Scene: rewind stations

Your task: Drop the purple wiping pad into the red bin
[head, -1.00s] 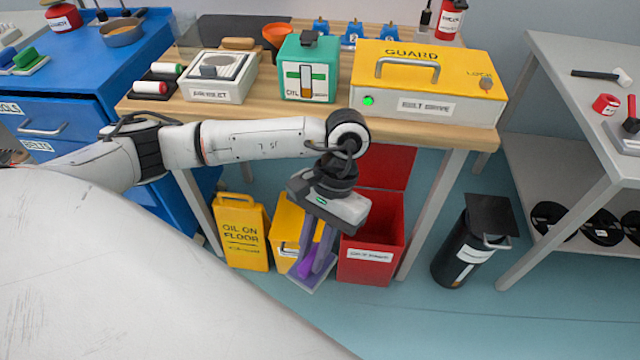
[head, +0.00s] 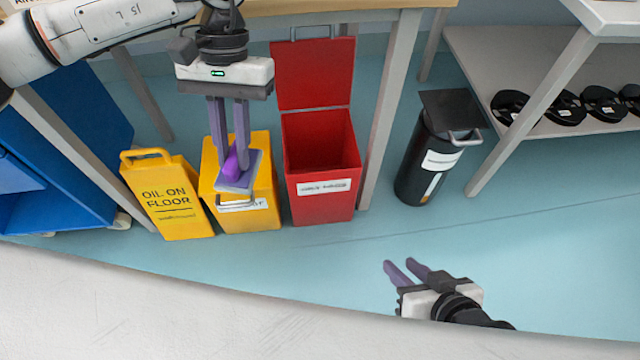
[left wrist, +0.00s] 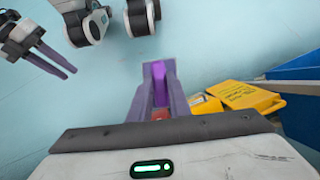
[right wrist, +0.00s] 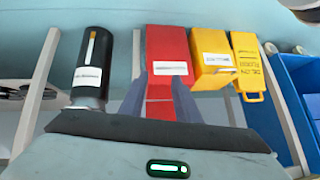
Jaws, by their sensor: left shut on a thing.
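The purple wiping pad (head: 236,172) is a flat grey-lilac plate with a brighter purple grip. My left gripper (head: 236,160) is shut on it and holds it in front of the yellow bin, left of the red bin. The pad also shows in the left wrist view (left wrist: 160,72) between the fingers. The red bin (head: 322,203) stands on the floor with its lid raised at the back and its mouth open. It also shows in the right wrist view (right wrist: 167,50). My right gripper (head: 403,270) is low at the right front with its fingers apart and nothing between them.
A yellow bin (head: 262,217) stands left of the red bin, with a yellow floor sign (head: 168,205) beside it. A table leg (head: 388,110) and a black canister (head: 420,165) stand to the right. The front floor is clear.

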